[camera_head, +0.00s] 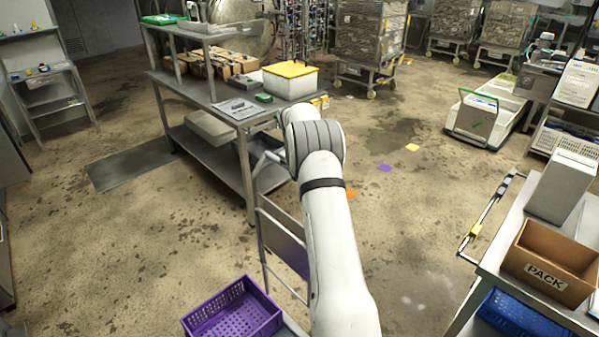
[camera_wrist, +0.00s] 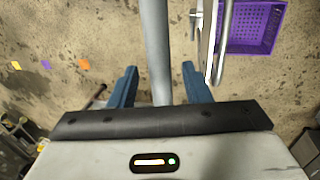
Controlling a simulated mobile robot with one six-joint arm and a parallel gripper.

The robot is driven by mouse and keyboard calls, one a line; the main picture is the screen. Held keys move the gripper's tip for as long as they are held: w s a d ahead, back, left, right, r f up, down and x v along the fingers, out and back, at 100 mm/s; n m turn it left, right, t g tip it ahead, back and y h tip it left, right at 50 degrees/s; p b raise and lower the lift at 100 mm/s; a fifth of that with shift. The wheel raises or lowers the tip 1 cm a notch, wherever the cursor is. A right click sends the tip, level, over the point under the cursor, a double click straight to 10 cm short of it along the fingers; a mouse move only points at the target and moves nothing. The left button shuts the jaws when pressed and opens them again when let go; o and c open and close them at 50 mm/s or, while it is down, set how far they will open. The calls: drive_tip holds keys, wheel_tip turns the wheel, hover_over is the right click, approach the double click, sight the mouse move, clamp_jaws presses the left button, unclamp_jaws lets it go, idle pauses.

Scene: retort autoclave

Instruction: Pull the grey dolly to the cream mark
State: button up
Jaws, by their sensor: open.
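The grey dolly (camera_head: 262,245) stands below the middle of the head view, with an upright tubular handle frame and a purple-grey panel, partly hidden by my arm. In the wrist view, its grey handle bar (camera_wrist: 157,45) runs between the two blue fingers of my gripper (camera_wrist: 160,88). The fingers are open, with a gap on each side of the bar. My gripper is hidden in the head view. Small floor marks show in yellow (camera_head: 412,147), purple (camera_head: 385,168) and orange (camera_head: 351,193). I cannot make out a clearly cream mark.
A purple crate (camera_head: 232,309) is at the dolly's low end. A steel workbench (camera_head: 243,150) stands close behind the dolly. A table with a PACK box (camera_head: 545,275) is at the right. Open floor lies between, around the marks.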

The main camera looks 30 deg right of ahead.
wheel_tip(320, 180, up, 7)
drive_tip(key=a+b, duration=0.1)
drive_tip(key=shift+s+a+r+b, duration=0.2)
drive_tip(key=shift+s+a+b, duration=0.05)
drive_tip(key=shift+b, duration=0.1)
drive_tip(key=shift+r, duration=0.1)
drive_tip(key=s+a+r+m+t, duration=0.1)
drive_tip(key=s+a+r, duration=0.55)
drive_tip(key=s, duration=0.25)
drive_tip(key=s+a+r+m+t, duration=0.1)
drive_tip(key=s+a+r, duration=0.5)
drive_tip(key=s+a, duration=0.25)
drive_tip(key=s+a+f, duration=0.2)
drive_tip(key=s, duration=0.6)
drive_tip(key=s+a+f+m+y, duration=0.1)
drive_tip(key=s+a+f, duration=0.1)
drive_tip(key=s, duration=0.7)
drive_tip(key=s+a+f+y+b, duration=0.1)
drive_tip(key=s+a+f, duration=0.1)
drive_tip(key=s, duration=0.7)
drive_tip(key=shift+a+m+t, duration=0.3)
drive_tip(key=shift+a+t, duration=0.1)
drive_tip(key=shift+a, duration=0.5)
drive_tip(key=shift+c, duration=0.8)
